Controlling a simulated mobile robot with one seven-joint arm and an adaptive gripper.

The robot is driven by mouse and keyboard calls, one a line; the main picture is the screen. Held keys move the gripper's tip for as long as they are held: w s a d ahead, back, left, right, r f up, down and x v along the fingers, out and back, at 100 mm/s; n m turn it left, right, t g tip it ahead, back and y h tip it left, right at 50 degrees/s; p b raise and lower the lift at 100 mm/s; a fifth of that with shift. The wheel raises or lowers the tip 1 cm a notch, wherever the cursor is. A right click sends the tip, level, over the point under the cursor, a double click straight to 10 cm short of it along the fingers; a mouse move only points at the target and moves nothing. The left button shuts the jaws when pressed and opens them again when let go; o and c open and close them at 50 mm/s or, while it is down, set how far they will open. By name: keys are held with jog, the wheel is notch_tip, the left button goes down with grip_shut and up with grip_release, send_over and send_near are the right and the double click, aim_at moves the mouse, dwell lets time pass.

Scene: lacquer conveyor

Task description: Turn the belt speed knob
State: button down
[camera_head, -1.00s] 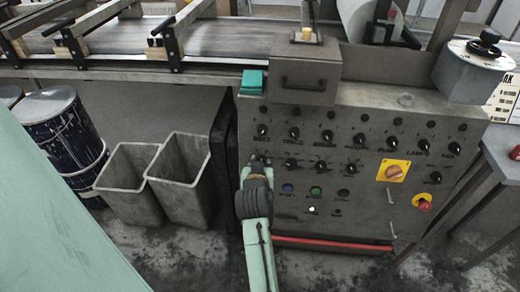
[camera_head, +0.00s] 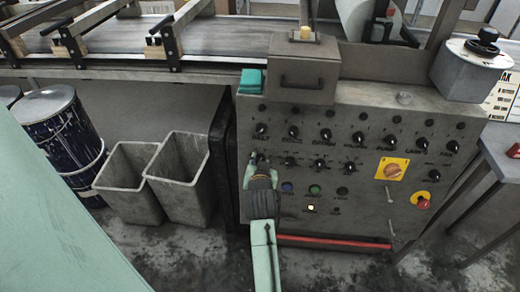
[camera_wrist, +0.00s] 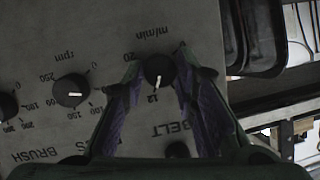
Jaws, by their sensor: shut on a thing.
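The belt speed knob (camera_wrist: 158,70) is a small round black knob with a white pointer line, on the grey control panel (camera_head: 370,220). It shows in the wrist view, where its pointer faces down in the picture towards the "12" mark. The upside-down labels "BELT" and "m/min" lie on either side of it. My gripper (camera_wrist: 158,76) has its two dark purplish fingers on both sides of the knob, shut on it. In the head view my gripper (camera_head: 257,161) is at the panel's left side, and it hides the knob there.
A brush knob (camera_wrist: 70,90) sits beside it. More black knobs, an orange rotary switch (camera_head: 392,170) and a red button (camera_head: 423,202) are further right. Grey bins (camera_head: 125,180) and a blue drum (camera_head: 60,130) stand left. A red bar (camera_head: 330,243) runs low along the panel.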

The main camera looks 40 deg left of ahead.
jog(key=c, duration=1.3)
grip_release()
jog(key=v, duration=0.7)
jog(key=shift+s+d, duration=0.15)
jog(key=shift+s, duration=0.05)
